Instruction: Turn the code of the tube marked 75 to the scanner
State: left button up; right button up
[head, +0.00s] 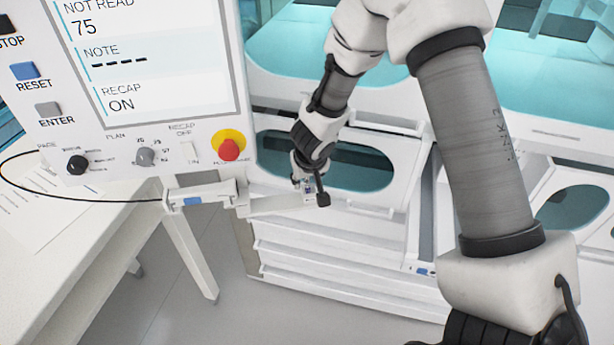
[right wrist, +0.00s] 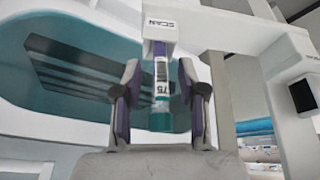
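The tube marked 75 (right wrist: 162,85) stands upright in the right wrist view, below a white part marked SCAN (right wrist: 160,27). It has a purple band at the top, a white label and a teal lower end. Part of its barcode and the number 75 at the label's right edge face the wrist camera. My right gripper (right wrist: 160,90) has one finger on each side of the tube, with gaps visible, so it looks open. In the head view the right gripper (head: 309,183) is small at the white scanner arm, and the tube is hard to make out. My left gripper is not in view.
A control panel (head: 140,90) at the left reads NOT READ 75, RECAP ON, and has a red button (head: 229,147). A white table (head: 80,225) with paper stands below it. White drawers (head: 340,265) and a teal-windowed housing (head: 345,165) lie behind my gripper.

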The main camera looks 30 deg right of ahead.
grip_shut()
jog(key=shift+c, duration=1.9)
grip_release()
jog(key=shift+r, duration=0.1)
grip_shut()
jog(key=shift+r, duration=0.25)
jog(key=shift+f+m+b, duration=0.2)
jog(key=shift+m+b, duration=0.4)
jog(key=shift+b, duration=0.1)
jog(key=shift+m+h, duration=0.4)
jog(key=shift+m, duration=0.1)
jog(key=shift+r+m+g, duration=0.2)
jog(key=shift+m+g, duration=0.1)
